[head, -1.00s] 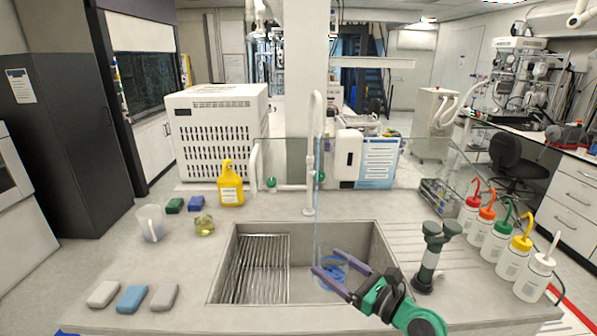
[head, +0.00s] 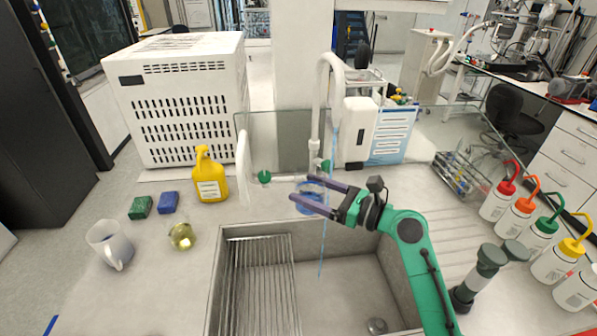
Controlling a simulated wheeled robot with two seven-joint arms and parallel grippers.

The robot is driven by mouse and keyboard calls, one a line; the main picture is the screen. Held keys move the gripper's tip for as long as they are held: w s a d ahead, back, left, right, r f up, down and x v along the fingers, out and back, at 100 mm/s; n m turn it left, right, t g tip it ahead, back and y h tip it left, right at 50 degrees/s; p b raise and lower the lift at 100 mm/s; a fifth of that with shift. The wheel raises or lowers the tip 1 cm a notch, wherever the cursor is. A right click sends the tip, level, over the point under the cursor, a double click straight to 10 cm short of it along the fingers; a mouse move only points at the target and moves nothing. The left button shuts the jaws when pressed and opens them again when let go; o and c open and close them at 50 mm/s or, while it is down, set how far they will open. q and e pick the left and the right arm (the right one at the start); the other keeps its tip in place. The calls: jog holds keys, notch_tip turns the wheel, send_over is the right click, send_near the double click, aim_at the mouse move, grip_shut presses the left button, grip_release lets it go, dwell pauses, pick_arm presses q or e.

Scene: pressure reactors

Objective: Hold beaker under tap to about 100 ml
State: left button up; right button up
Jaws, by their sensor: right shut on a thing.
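The beaker (head: 312,203) is small, clear and blue-tinted, partly hidden by the fingers. My right gripper (head: 303,187), with purple fingers, is shut on it near the back edge of the sink. The white tap (head: 328,85) arches over the sink. A thin blue stream of water (head: 322,255) falls from it, passes close to the beaker and fingers, and shows below them over the sink. I cannot tell whether any water enters the beaker, and its level cannot be read. My left gripper is not in view.
The sink (head: 345,290) has a wire rack (head: 262,290) on its left. A dark green stand (head: 480,280) and several wash bottles (head: 515,215) stand right.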

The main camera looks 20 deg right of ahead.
aim_at(322, 177)
jog(key=shift+d, duration=0.1)
jog(key=shift+s+d+r+b, duration=0.55)
jog(key=shift+s+d+b, duration=0.2)
jog(key=shift+b, duration=0.25)
jog(key=w, duration=0.1)
jog(key=w+d+b, duration=0.1)
jog(key=shift+w+d+f, duration=0.1)
jog(key=shift+w+f, duration=0.2)
jog(key=shift+w+d+b, duration=0.4)
jog(key=shift+w+d, duration=0.05)
jog(key=shift+w, duration=0.25)
jog(key=shift+s+r, duration=0.2)
jog(key=shift+s, duration=0.1)
jog(key=shift+w+d, duration=0.15)
jog(key=shift+w, duration=0.15)
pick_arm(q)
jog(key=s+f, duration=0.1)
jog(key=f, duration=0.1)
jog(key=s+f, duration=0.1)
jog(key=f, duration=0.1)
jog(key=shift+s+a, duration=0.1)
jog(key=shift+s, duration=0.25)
pick_arm(e)
jog(key=w+d, duration=0.5)
jog(key=shift+w+d, duration=0.35)
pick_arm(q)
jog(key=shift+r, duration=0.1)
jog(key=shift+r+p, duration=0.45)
pick_arm(e)
jog(key=shift+s, duration=0.1)
